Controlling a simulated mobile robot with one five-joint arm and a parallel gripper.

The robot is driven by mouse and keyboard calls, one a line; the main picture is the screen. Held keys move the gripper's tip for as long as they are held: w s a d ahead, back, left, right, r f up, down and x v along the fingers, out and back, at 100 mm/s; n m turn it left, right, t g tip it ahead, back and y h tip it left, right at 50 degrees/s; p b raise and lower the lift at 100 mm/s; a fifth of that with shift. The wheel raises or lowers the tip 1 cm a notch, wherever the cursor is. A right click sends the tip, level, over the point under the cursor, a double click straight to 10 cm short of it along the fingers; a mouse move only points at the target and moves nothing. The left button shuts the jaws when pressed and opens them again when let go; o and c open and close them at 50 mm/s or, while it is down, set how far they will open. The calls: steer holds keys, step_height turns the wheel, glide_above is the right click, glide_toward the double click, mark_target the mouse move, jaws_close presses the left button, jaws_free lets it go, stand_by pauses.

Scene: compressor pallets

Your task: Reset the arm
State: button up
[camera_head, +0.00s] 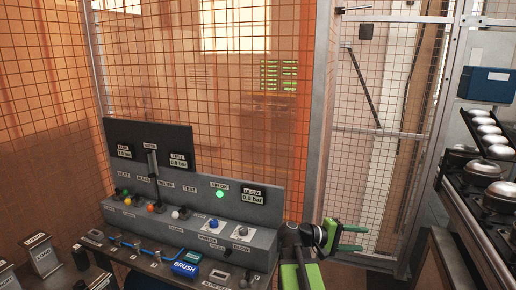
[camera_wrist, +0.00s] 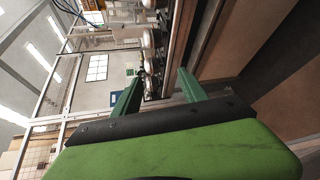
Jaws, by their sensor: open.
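My gripper (camera_head: 358,238) is at the lower right middle of the head view, with its two green fingers apart and pointing right. The black wrist and green arm link sit just below and left of it. In the wrist view my gripper (camera_wrist: 158,88) shows two green fingers spread wide, with nothing between them. The fingers touch nothing that I can see.
A grey control panel (camera_head: 262,240) with coloured knobs and a green light stands left of my gripper. A mesh fence (camera_head: 382,130) is behind. Shelves with metal domed parts (camera_head: 487,172) stand at the right, below a blue box (camera_head: 487,84).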

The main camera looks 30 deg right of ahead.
steer(key=w+a+f+n+t+y, duration=0.15)
steer(key=w+a+f, duration=0.25)
steer(key=a, duration=0.4)
steer(key=w+a+f+t+y, duration=0.2)
steer(key=w+a+f+y, duration=0.15)
steer(key=a, duration=0.55)
steer(key=w+a+f+n+t+y, duration=0.1)
steer(key=w+a+f+t, duration=0.1)
steer(key=w+a+f, duration=0.45)
steer(key=s+a+f+y, duration=0.1)
steer(key=a+y, duration=0.3)
steer(key=a, duration=0.7)
steer(key=s+a+f+y, duration=0.2)
steer(key=a+f+y, duration=0.1)
steer(key=a, duration=0.8)
steer(key=shift+a+f+m+y, duration=0.35)
steer(key=shift+y, duration=0.45)
steer(key=c, duration=0.3)
steer(key=shift+d, duration=0.2)
